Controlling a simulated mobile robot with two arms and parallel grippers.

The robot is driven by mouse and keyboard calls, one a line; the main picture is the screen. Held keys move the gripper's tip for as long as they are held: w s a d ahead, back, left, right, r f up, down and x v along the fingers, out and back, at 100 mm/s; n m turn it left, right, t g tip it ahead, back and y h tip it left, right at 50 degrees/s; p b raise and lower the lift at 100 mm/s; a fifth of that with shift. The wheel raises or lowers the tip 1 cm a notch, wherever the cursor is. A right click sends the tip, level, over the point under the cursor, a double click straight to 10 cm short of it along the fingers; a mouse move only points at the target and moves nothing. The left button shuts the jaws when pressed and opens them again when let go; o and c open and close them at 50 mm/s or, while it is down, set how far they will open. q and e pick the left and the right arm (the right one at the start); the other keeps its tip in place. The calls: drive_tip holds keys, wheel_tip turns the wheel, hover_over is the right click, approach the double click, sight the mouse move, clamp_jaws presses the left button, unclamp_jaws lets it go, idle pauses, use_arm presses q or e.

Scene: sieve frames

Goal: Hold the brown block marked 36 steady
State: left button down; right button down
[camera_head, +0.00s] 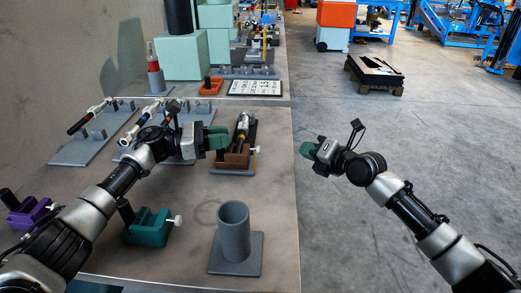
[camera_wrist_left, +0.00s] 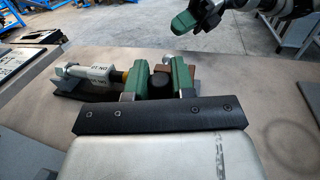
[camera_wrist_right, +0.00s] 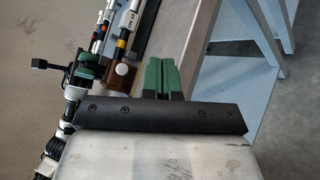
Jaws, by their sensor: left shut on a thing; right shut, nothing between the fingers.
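The brown block (camera_head: 237,160) sits near the table's right edge, at the near end of a dark stand holding a white cylindrical part (camera_head: 243,125). A white knob sticks out on its right. No mark 36 is legible. My right gripper (camera_head: 309,150) is shut and empty, off the table's right side, apart from the block. The right wrist view shows its fingers together (camera_wrist_right: 159,76) and the brown block (camera_wrist_right: 123,80) to their left.
A teal block (camera_head: 147,228), a purple block (camera_head: 27,212) and a grey upright tube (camera_head: 233,228) stand nearer on the table (camera_head: 285,215). Stands with cylindrical parts (camera_head: 90,117) lie at the left. An orange block (camera_head: 211,86) is farther back.

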drive_tip(key=shift+w+a, duration=0.2)
drive_tip(key=shift+a, duration=1.9)
drive_tip(key=shift+w+a, duration=0.2)
drive_tip(key=shift+a, duration=1.85)
drive_tip(key=shift+a, duration=0.4)
drive_tip(key=shift+w+a, duration=0.1)
drive_tip(key=shift+a, duration=0.6)
drive_tip(key=shift+d, duration=1.1)
drive_tip(key=shift+d, duration=0.1)
drive_tip(key=d, duration=0.4)
drive_tip(key=shift+s+d, duration=0.35)
drive_tip(key=shift+d, duration=0.05)
